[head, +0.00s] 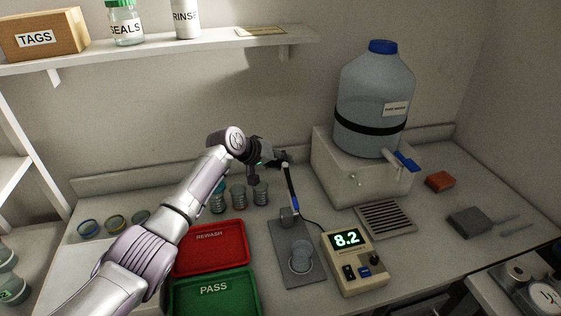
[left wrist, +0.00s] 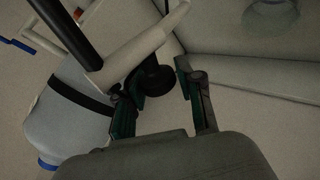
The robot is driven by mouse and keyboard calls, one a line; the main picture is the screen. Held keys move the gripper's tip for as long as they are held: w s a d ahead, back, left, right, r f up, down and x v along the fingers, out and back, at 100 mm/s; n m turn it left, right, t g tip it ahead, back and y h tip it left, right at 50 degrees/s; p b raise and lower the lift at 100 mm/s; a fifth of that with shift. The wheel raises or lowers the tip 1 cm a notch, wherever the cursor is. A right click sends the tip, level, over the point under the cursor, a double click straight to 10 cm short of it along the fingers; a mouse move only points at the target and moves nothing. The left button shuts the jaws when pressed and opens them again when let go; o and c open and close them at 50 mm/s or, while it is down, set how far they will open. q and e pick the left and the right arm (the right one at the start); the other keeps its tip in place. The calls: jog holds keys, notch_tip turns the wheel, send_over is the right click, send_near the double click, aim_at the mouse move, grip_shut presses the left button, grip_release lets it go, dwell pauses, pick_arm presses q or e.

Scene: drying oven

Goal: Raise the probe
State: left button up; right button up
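The probe stand has a grey base plate (head: 290,275) on the counter. A slim blue, white and dark arm (head: 292,190) rises from it, and a cable runs to the meter (head: 350,262), which reads 8.2. My left gripper (head: 270,157) is at the upper end of this arm; its fingers are small and dark there. In the left wrist view the gripper (left wrist: 160,88) has its fingers apart, with a round black knob (left wrist: 155,80) between or just beyond them, nearer the left finger. A pale bar (left wrist: 140,45) joins it. Contact is unclear. My right gripper is out of view.
A red REWASH tray (head: 210,260) and green PASS tray (head: 215,300) lie left of the stand. Several small jars (head: 238,195) stand behind. A large water bottle (head: 372,100) on a pale block is at the back right, with a drain grate (head: 385,219) in front.

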pick_arm(q)
jog(key=shift+o, duration=1.4)
jog(key=shift+w+f, duration=0.15)
jog(key=shift+s+a+r, duration=0.15)
jog(key=shift+s+r, duration=0.05)
jog(key=shift+r, duration=0.1)
jog(key=v, duration=1.1)
jog(key=shift+a, duration=0.25)
